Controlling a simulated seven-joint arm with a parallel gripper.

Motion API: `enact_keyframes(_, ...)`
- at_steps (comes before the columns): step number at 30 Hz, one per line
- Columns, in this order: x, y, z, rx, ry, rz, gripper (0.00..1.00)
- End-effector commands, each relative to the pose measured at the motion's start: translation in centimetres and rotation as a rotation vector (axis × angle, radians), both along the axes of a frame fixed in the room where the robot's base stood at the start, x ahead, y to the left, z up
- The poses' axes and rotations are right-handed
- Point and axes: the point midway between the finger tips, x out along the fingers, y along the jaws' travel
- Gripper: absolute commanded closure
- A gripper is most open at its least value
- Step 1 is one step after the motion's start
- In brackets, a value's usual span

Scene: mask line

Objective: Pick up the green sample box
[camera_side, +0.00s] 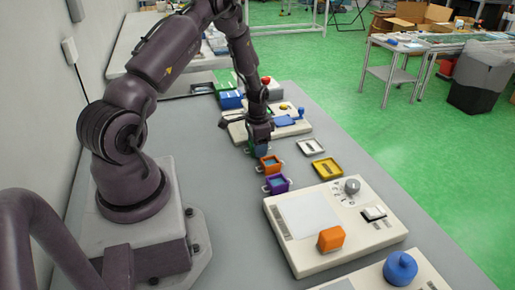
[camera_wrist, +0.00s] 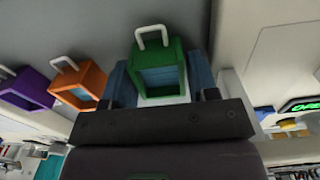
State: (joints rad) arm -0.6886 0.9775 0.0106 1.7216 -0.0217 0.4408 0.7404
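The green sample box (camera_wrist: 160,72), with a pale handle and a blue-grey inside, sits between the two blue-grey fingers of my gripper (camera_wrist: 161,82) in the wrist view. One finger lies close along each side, and I cannot tell whether they press on it. In the side view my gripper (camera_side: 260,143) is low over the far end of a row of small boxes and hides most of the green one. I cannot tell whether the box is off the table.
An orange box (camera_side: 269,165) and a purple box (camera_side: 277,184) stand close by in the same row. A yellow tray (camera_side: 326,168) and a white tray (camera_side: 310,146) lie to the right. Cream consoles (camera_side: 292,244) stand nearer the camera and beyond my gripper.

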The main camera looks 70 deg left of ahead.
Motion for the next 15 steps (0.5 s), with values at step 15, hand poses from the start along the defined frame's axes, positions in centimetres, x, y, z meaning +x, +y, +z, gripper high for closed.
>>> enact_keyframes(15, 0.03, 0.03, 0.50, 0.000, 0.000, 0.000, 0.77)
